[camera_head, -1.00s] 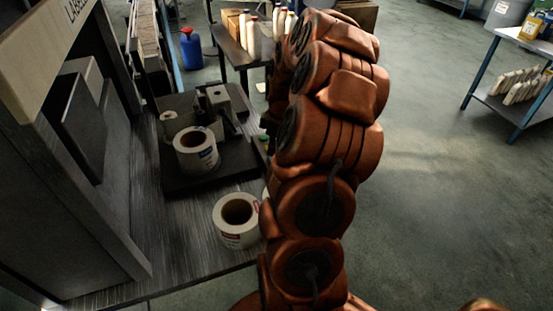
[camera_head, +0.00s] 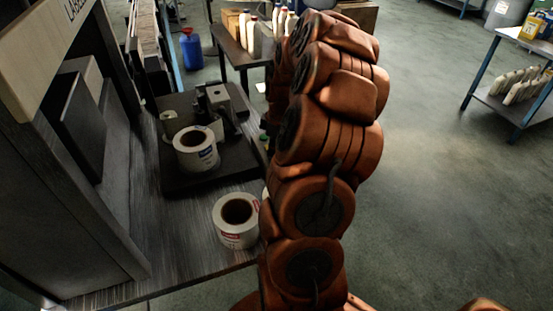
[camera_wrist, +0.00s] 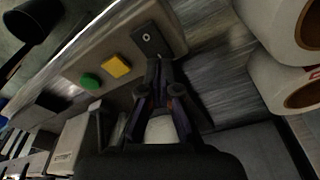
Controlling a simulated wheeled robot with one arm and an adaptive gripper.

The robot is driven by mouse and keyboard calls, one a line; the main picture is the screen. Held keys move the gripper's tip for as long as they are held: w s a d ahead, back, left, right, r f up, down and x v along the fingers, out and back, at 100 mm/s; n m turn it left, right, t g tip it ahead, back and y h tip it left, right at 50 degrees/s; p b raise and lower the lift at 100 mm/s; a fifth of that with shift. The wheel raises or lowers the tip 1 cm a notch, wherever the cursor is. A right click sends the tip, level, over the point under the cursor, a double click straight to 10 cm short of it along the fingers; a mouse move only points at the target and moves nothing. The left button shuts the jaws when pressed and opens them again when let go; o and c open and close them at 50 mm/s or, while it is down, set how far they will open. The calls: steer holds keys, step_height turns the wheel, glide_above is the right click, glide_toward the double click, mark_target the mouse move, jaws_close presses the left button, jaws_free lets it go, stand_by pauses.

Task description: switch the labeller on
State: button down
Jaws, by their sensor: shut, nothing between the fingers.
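The labeller (camera_head: 180,178) is a dark machine on the bench at left, with a white label roll on it. In the wrist view a beige control strip (camera_wrist: 108,48) carries a green button (camera_wrist: 90,81), a yellow button (camera_wrist: 116,66) and a black switch (camera_wrist: 152,39) with small white marks. My gripper (camera_wrist: 158,66) is shut and empty, its fingertips close to the lower edge of the black switch. I cannot tell if they touch it. In the head view my arm hides the gripper and most of the strip.
A loose label roll (camera_head: 237,221) stands on the bench's front edge. In the wrist view, rolls (camera_wrist: 280,30) sit right of the gripper. A dark cabinet (camera_head: 60,200) bounds the bench at left. The floor (camera_head: 430,170) to the right is clear.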

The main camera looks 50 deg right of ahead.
steer(key=shift+f+b, duration=0.5)
steer(key=shift+f, duration=0.4)
stand_by(0.5)
steer(key=shift+r, duration=3.55)
steer(key=shift+a, duration=0.1)
